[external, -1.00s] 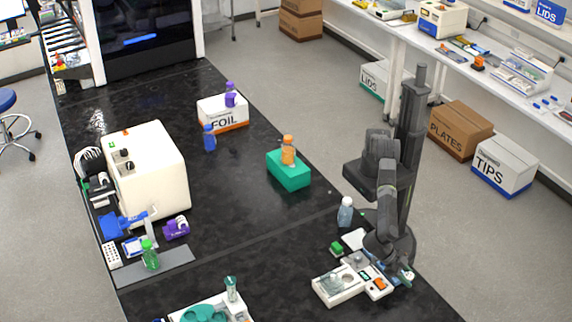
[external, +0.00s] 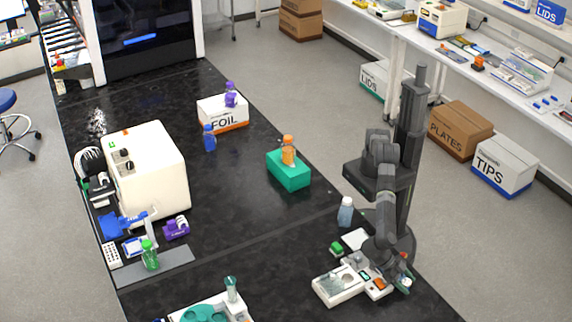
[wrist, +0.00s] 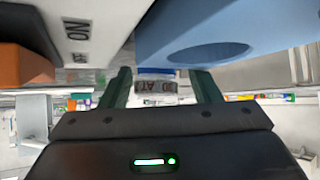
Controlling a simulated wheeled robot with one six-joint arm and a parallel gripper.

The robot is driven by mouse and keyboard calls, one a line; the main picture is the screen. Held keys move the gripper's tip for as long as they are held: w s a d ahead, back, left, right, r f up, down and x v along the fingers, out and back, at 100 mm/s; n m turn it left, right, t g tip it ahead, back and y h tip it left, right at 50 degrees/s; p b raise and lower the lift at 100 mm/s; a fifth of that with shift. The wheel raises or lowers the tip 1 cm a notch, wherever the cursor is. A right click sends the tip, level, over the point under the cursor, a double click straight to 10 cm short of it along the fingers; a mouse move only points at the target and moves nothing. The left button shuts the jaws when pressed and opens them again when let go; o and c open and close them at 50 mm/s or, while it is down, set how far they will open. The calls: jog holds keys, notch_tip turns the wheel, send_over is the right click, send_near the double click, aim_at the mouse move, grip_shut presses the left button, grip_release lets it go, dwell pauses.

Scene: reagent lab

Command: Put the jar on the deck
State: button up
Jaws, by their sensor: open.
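My gripper (external: 405,284) is low over the near right part of the black bench, beside a white device (external: 338,287). In the wrist view its two fingers (wrist: 164,88) are apart, with a small labelled item with a blue band (wrist: 155,82) seen between them; I cannot tell whether it is within reach or farther off. I cannot tell for sure which container is the jar. A grey-blue bottle (external: 345,212) stands upright left of my arm. An orange bottle (external: 288,151) stands on a teal block (external: 288,172). No surface is clearly marked as the deck.
A small green item (external: 337,248) and a white card (external: 355,239) lie near my arm. A blue bottle (external: 209,138), a FOIL box (external: 222,114) and a cream machine (external: 150,172) stand farther off. The middle of the bench is clear.

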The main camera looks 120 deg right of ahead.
aim_at(407, 281)
jog(key=shift+w+d+r, duration=0.1)
jog(key=shift+r, duration=0.1)
jog(key=b+v, duration=0.1)
jog(key=v, duration=1)
jog(key=shift+d+r+b, duration=0.15)
jog(key=shift+r+b, duration=0.1)
jog(key=shift+b, duration=0.05)
jog(key=shift+f, duration=0.1)
jog(key=p+x, duration=0.1)
jog(key=x, duration=1.1)
jog(key=shift+f, duration=0.4)
jog(key=shift+w+r, duration=0.1)
jog(key=shift+r, duration=1.85)
jog(key=shift+d, duration=0.1)
